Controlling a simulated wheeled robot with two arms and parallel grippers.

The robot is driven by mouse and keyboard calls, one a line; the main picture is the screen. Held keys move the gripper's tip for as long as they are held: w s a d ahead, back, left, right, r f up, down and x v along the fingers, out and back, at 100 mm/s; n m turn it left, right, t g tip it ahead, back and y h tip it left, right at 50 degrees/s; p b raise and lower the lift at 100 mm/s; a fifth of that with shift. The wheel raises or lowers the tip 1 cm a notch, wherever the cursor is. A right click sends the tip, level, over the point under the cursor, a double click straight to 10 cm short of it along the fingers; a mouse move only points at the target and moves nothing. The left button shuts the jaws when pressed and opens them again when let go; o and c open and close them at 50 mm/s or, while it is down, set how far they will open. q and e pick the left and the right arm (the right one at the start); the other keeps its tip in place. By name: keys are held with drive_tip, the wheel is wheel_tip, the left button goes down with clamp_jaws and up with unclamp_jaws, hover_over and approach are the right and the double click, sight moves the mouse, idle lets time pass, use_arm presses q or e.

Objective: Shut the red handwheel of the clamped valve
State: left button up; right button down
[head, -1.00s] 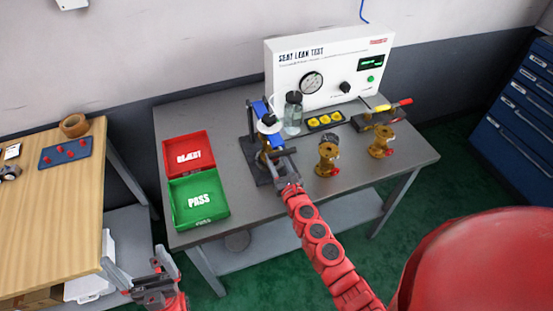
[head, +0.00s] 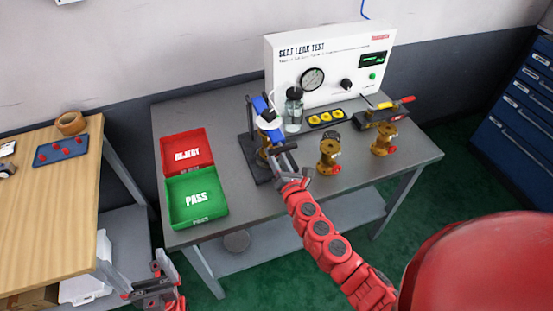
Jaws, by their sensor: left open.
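The clamped valve (head: 262,155), a brass body, stands in the dark clamp stand (head: 252,131) with blue parts on the grey bench. Its red handwheel cannot be made out; my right gripper covers part of that area. My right gripper (head: 277,160) is at the front right side of the clamped valve. Its fingers are small and overlap the stand, so I cannot tell whether they are open or touching. My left gripper (head: 146,282) is open and empty at the bottom left, low in front of the bench and away from the valve.
Two loose brass valves with red handwheels (head: 329,154) (head: 383,140) stand right of my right gripper. A glass jar (head: 294,112) and the white leak tester (head: 320,65) are behind. Red reject (head: 209,144) and green pass (head: 171,209) trays lie left. A wooden table (head: 60,200) stands farther left.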

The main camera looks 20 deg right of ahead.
drive_tip(key=m+b, duration=0.1)
drive_tip(key=m, duration=0.2)
drive_tip(key=shift+m, duration=0.4)
drive_tip(key=m+b, duration=0.1)
drive_tip(key=m, duration=0.2)
drive_tip(key=shift+m, duration=0.3)
drive_tip(key=m+b, duration=0.1)
drive_tip(key=m, duration=0.5)
drive_tip(key=shift+r, duration=0.1)
drive_tip(key=m, duration=0.5)
drive_tip(key=shift+m+b, duration=0.35)
drive_tip(key=shift+m, duration=0.05)
drive_tip(key=m, duration=0.5)
drive_tip(key=shift+m, duration=0.3)
drive_tip(key=c, duration=0.8)
unclamp_jaws()
